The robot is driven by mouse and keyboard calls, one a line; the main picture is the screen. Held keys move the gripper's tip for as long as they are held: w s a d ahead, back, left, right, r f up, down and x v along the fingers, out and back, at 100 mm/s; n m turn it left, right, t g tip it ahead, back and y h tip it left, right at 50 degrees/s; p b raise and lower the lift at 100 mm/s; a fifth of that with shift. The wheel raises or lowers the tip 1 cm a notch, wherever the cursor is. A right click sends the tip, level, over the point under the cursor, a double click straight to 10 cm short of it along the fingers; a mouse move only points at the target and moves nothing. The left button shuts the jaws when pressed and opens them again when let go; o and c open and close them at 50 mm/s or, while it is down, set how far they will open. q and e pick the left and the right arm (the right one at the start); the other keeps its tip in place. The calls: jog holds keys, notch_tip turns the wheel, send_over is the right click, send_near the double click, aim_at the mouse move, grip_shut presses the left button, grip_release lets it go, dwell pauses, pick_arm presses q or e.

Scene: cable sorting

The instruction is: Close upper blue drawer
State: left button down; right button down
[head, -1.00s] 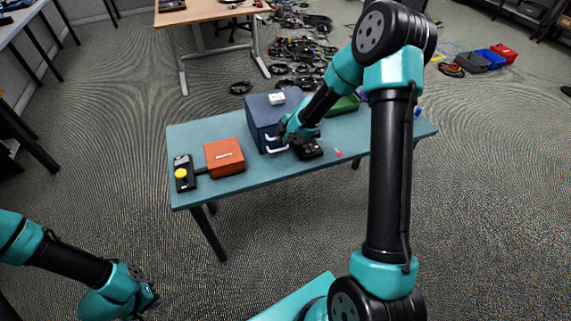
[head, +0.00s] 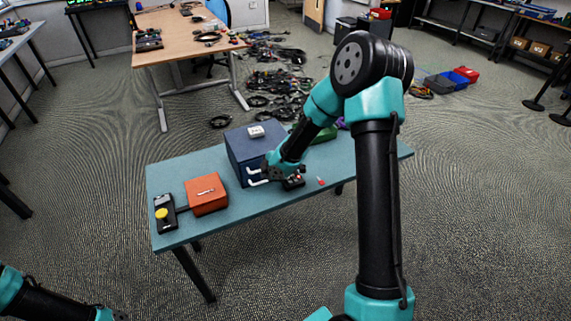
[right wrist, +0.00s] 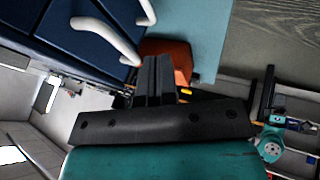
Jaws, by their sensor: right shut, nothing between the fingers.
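The blue drawer cabinet (head: 240,148) stands on the teal table, with two white handles (head: 257,183) on its front. In the right wrist view two dark blue drawer fronts (right wrist: 88,40) with white handles (right wrist: 108,38) fill the upper left. They look about flush, but I cannot tell whether a small gap remains. My right gripper (head: 266,171) is shut and empty just in front of the handles; its closed fingers (right wrist: 158,75) show close to one handle's end. Contact is unclear. My left gripper (head: 118,316) is mostly cut off at the bottom left, far from the cabinet.
An orange box (head: 206,194) and a black device with a yellow button (head: 162,215) sit left of the cabinet. A small white item (head: 256,132) lies on top of it. A dark item (head: 293,182) and a green object (head: 326,134) are to the right.

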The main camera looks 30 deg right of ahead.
jog(key=v, duration=1)
jog(key=shift+s, duration=0.25)
dwell(0.4)
jog(key=shift+f, duration=0.1)
dwell(0.4)
jog(key=s+a+f+m+g, duration=0.1)
jog(key=s+a+f+m, duration=0.3)
jog(key=f, duration=0.4)
jog(key=s+a+f+m+g, duration=0.2)
jog(key=s+a+f+m, duration=0.3)
jog(key=s+f+m, duration=0.2)
jog(key=s+a+f+m+g, duration=0.1)
jog(key=s+a+f+m, duration=0.3)
jog(key=s+f+m, duration=0.2)
notch_tip(320, 180, down, 4)
jog(key=shift+s+a+r+g, duration=0.25)
jog(key=shift+s+a+g, duration=0.15)
jog(key=shift+s, duration=0.55)
jog(key=shift+d+m, duration=0.15)
jog(key=shift+m, duration=0.15)
